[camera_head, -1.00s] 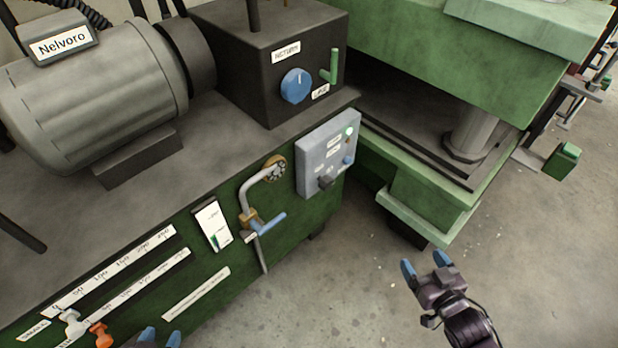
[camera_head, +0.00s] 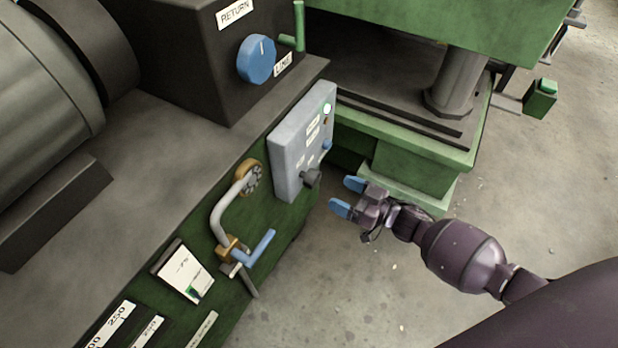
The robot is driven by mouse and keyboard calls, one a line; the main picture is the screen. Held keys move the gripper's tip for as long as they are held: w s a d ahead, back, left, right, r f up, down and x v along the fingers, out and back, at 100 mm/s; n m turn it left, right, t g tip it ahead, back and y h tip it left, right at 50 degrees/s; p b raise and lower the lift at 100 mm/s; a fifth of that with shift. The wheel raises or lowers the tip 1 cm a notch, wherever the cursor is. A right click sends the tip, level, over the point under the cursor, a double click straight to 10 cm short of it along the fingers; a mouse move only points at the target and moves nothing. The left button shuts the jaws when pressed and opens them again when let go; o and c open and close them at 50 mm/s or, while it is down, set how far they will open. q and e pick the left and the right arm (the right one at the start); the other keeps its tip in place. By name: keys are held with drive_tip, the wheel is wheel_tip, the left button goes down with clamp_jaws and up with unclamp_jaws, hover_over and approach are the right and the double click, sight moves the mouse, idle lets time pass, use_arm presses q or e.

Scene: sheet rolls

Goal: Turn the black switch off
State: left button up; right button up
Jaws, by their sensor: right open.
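The black switch (camera_head: 312,178) is a small dark knob sticking out of the lower part of a grey control box (camera_head: 289,157). The box is fixed to the side of the green machine, and its small labels are too small to read surely. A lit whitish-green lamp (camera_head: 327,108) and a small blue knob (camera_head: 326,145) are on the same face. My right gripper (camera_head: 347,196) is open and empty, with blue fingertips, a little to the right of the black switch and apart from it. My left gripper is not in view.
A pipe with a blue lever (camera_head: 254,249) stands out left of and below the box. A dark block with a large blue dial (camera_head: 257,59) and a green handle (camera_head: 299,27) sits above. A green press (camera_head: 420,150) stands behind my right gripper. Open floor lies below.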

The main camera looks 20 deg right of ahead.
sight(317, 182)
drive_tip(key=b+x, duration=0.1)
drive_tip(key=x, duration=0.6)
drive_tip(key=shift+w+a+f, duration=0.2)
drive_tip(key=shift+w+a, duration=0.1)
drive_tip(key=shift+w+a+r, duration=0.1)
drive_tip(key=shift+w+a, duration=0.2)
drive_tip(key=shift+w, duration=0.1)
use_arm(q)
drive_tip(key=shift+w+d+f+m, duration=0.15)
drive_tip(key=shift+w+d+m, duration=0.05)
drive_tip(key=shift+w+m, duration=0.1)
use_arm(e)
drive_tip(key=c, duration=0.9)
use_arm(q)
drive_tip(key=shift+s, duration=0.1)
